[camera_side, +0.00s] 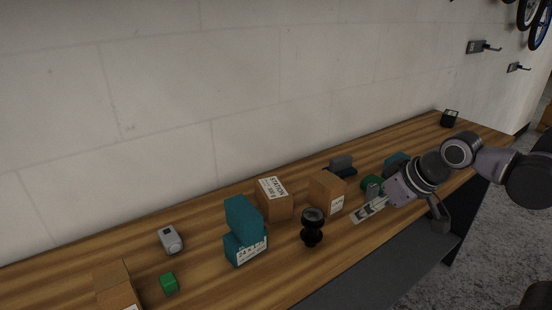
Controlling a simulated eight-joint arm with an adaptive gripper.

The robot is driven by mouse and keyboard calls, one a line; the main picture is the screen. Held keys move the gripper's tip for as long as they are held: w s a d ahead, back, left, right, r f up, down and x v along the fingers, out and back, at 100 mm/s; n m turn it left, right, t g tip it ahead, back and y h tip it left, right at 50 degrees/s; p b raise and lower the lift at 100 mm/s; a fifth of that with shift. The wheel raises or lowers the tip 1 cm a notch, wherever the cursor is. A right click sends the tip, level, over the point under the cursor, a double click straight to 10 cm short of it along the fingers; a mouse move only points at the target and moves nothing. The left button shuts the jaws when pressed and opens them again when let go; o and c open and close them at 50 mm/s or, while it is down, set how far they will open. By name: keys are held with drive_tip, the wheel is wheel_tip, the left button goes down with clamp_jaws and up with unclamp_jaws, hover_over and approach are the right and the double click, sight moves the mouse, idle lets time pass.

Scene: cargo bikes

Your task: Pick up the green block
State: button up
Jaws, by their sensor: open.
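A small green block (169,283) sits on the wooden table near the front, at the lower left of the side view. Nothing covers it. My gripper (388,197) is far off at the right end of the table, low over the surface. It is open; its fingers are small and partly hidden by the wrist. A rounded dark green thing (371,182) lies close behind my gripper and is partly hidden; I cannot tell what it is.
Between my gripper and the block stand a black spool-like object (312,228), stacked teal boxes (243,232) and cardboard boxes (275,199) (326,193). Another cardboard box (114,285) is left of the block, a grey device (171,240) behind it. The wall runs along the back.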

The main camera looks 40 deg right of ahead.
drive_tip(key=w+a+r+g, duration=0.2)
drive_tip(key=w+a+r, duration=0.4)
drive_tip(key=w+a, duration=0.15)
drive_tip(key=g, duration=0.5)
hover_over(167, 279)
drive_tip(key=f, duration=0.6)
drive_tip(key=shift+w+a+f, duration=0.2)
drive_tip(key=shift+w+f, duration=0.05)
drive_tip(key=shift+s+d+f, duration=0.1)
drive_tip(key=shift+f, duration=2.4)
drive_tip(key=shift+s+d+f, duration=0.1)
drive_tip(key=shift+f, duration=2.4)
drive_tip(key=c, duration=1.1)
